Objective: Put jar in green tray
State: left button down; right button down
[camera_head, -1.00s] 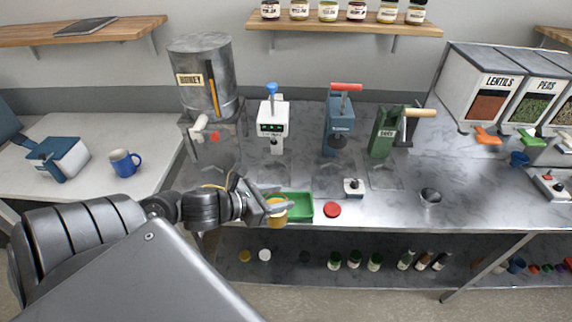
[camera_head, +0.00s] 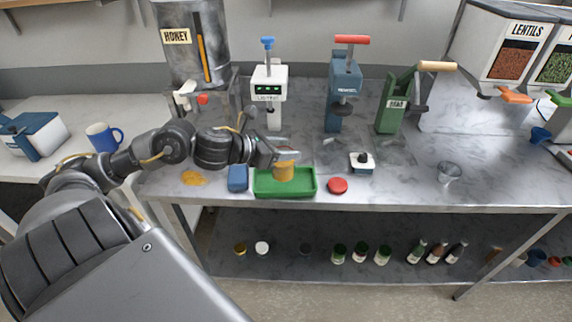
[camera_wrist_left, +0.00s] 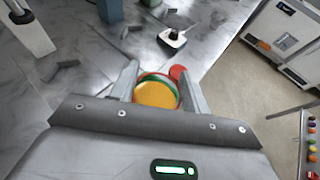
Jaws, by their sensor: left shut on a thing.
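My left gripper (camera_head: 284,155) is shut on a jar (camera_head: 285,171) with yellow-orange contents or lid. It holds the jar upright over the green tray (camera_head: 265,190), which lies near the front edge of the counter. I cannot tell whether the jar's base touches the tray floor. My right gripper is not in view.
The honey dispenser (camera_head: 195,60) and several presses stand behind. A clear cup (camera_head: 449,172) stands at right.

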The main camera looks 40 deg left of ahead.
pick_arm(q)
jog(key=shift+w+a+f, duration=0.25)
jog(key=shift+w+f, duration=0.2)
jog(key=shift+f, duration=0.15)
jog(key=shift+w+a+f, duration=0.2)
jog(key=shift+w+f, duration=0.2)
jog(key=shift+f, duration=0.15)
notch_tip(320, 180, down, 3)
jog(key=shift+w+a+p, duration=0.1)
jog(key=shift+w+p, duration=0.05)
jog(key=shift+p, duration=0.55)
jog(key=shift+f, duration=0.25)
jog(key=shift+f, duration=0.15)
jog(key=c, duration=0.7)
grip_release()
